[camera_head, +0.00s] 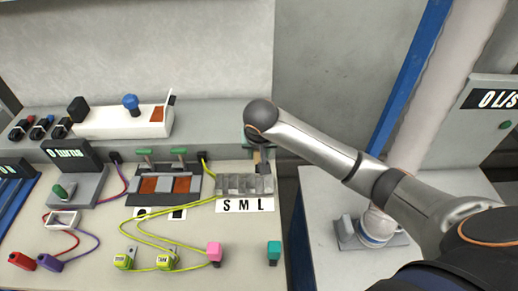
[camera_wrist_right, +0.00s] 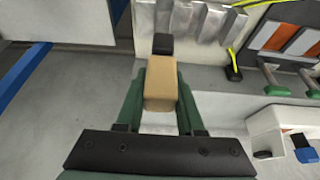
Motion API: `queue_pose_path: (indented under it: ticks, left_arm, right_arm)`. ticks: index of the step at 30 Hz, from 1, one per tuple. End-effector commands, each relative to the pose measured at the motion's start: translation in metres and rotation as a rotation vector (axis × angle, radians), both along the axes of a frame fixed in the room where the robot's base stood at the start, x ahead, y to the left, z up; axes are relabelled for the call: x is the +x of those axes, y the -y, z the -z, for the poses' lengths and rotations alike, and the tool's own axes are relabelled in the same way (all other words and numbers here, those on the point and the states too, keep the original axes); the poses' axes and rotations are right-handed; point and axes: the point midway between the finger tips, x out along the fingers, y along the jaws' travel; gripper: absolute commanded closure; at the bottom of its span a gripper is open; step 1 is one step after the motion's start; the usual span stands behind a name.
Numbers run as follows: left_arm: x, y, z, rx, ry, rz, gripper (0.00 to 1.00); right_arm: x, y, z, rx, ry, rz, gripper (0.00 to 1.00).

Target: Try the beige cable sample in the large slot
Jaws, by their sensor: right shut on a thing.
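The beige cable sample (camera_wrist_right: 161,84) is a beige block with a dark tip, between the green fingers of my right gripper (camera_wrist_right: 160,78) in the wrist view. My right gripper is shut on it. The metal slot block (camera_head: 236,185) carries the letters S, M and L in the head view, with L at the right. It also shows at the top of the wrist view (camera_wrist_right: 198,20). The dark tip is at the block's L end; I cannot tell whether it is inside the large slot. In the head view my right gripper (camera_head: 262,160) hangs over that end, and the sample is hardly visible.
A panel with orange-brown windows and green-topped levers (camera_head: 166,183) stands left of the slot block. A yellow cable (camera_head: 140,228) runs below it. Pink (camera_head: 214,251) and teal (camera_head: 274,251) connectors are at the front. The workbench ends just right of the slot block.

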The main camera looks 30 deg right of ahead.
Motion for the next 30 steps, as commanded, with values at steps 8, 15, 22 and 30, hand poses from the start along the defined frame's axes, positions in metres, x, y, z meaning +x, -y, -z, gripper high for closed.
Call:
queue_pose_path:
  ticks: [8,15,22,30]
  left_arm:
    - [0.0,0.0,0.01,0.0,0.0,0.0,0.5]
    - [0.0,0.0,0.014,0.0,0.0,0.0,0.5]
    - [0.0,0.0,0.013,0.0,0.0,0.0,0.5]
    - [0.0,0.0,0.013,0.0,0.0,0.0,0.5]
  right_arm:
    - [-0.001,0.0,0.029,-0.001,-0.003,0.001,1.0]
    - [0.0,0.0,0.041,-0.001,0.0,0.0,1.0]
    - [0.0,0.0,0.042,-0.001,0.0,0.0,1.0]
    - [0.0,0.0,0.042,-0.001,0.0,0.0,1.0]
